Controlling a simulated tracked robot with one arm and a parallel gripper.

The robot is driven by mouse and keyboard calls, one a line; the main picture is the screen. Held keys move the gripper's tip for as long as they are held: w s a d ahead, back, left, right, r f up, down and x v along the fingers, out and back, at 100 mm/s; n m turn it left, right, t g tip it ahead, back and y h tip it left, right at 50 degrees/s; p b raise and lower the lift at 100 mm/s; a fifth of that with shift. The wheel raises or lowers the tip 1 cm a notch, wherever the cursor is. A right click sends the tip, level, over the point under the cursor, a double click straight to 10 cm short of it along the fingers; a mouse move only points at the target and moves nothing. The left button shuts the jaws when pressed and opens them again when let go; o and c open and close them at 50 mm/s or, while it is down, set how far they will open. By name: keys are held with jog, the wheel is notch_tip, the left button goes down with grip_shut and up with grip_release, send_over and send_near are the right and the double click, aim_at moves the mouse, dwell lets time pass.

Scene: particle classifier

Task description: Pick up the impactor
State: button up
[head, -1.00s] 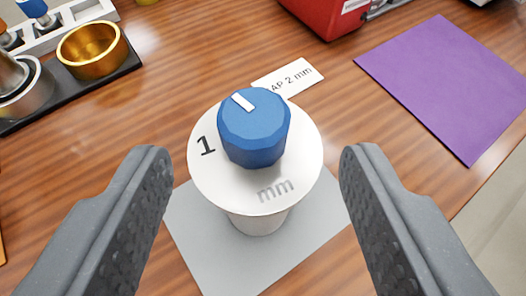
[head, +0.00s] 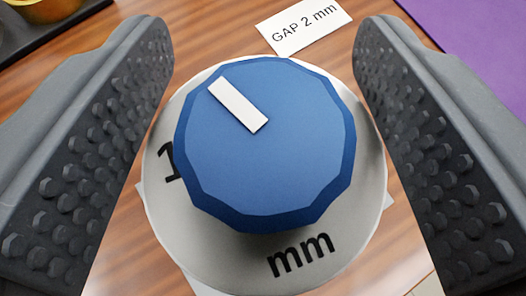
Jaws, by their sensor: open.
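The impactor is a pale round-topped piece marked "1" and "mm" (head: 165,215), with a faceted blue knob (head: 270,150) that has a white pointer bar. It stands upright in the middle of the head view and fills much of it. My gripper (head: 265,110) is open, with one studded finger to the left of the knob and one to the right. A gap shows between the knob and each finger. The lower body of the impactor is hidden under its top disc.
A white label reading "GAP 2 mm" (head: 303,22) lies on the wooden table (head: 215,35) behind the impactor. A purple mat (head: 475,35) is at the upper right. A dark tray with a gold ring (head: 22,8) shows at the upper left.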

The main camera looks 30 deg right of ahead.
grip_shut()
jog(key=shift+s+f, duration=0.1)
